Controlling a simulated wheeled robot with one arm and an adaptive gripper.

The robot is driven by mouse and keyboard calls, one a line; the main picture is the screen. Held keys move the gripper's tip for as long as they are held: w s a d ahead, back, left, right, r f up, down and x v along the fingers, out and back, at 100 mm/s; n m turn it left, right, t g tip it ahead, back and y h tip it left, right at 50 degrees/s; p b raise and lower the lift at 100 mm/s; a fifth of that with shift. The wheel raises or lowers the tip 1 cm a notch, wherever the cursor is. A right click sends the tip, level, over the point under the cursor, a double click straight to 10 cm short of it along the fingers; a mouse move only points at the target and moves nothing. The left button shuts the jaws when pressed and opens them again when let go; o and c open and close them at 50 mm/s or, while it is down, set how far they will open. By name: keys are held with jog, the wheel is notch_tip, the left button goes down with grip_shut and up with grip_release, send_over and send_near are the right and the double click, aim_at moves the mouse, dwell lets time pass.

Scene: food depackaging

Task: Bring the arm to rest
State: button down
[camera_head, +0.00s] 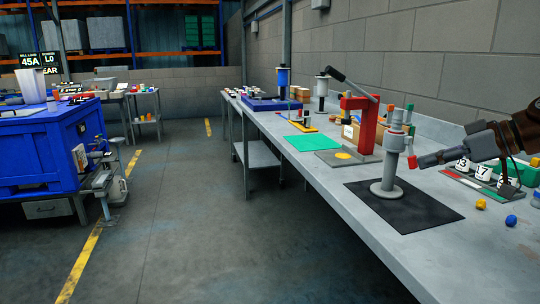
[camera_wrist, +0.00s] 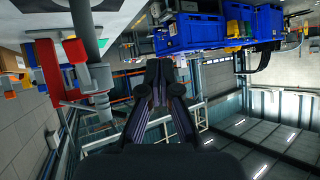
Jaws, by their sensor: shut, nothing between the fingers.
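My arm (camera_head: 520,135) comes in from the right edge of the head view and hangs over the right part of the workbench. Its grey forward part points left, toward the grey post stand (camera_head: 387,186), and a red piece shows at its end. In the wrist view my gripper (camera_wrist: 162,85) has its dark fingers together, with nothing held between them. The wrist view is turned over, with the floor at the top and the roof below. I cannot tell in the head view whether any part of the arm touches the stand.
The stand rises from a black mat (camera_head: 440,212). A red press (camera_head: 361,125) stands behind it. A blue crate (camera_head: 30,160) stands left. The aisle floor is clear.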

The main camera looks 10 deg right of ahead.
jog(key=s+a+f+g+h, duration=0.15)
jog(key=a+f, duration=0.25)
jog(key=a, duration=0.4)
jog(key=s+a+f+g, duration=0.3)
jog(key=a+f, duration=0.1)
jog(key=a, duration=0.4)
jog(key=s+a+f+g+h, duration=0.1)
jog(key=s+a+f+g, duration=0.2)
jog(key=a, duration=0.4)
jog(key=s+f+m+g+h, duration=0.4)
jog(key=s+f+m+h, duration=0.25)
jog(key=s+f, duration=1.45)
notch_tip(320, 180, up, 20)
jog(key=t+y+p, duration=0.1)
jog(key=p, duration=1.7)
jog(key=shift+s+d, duration=0.15)
jog(key=shift+d, duration=0.3)
jog(key=shift+f, duration=0.15)
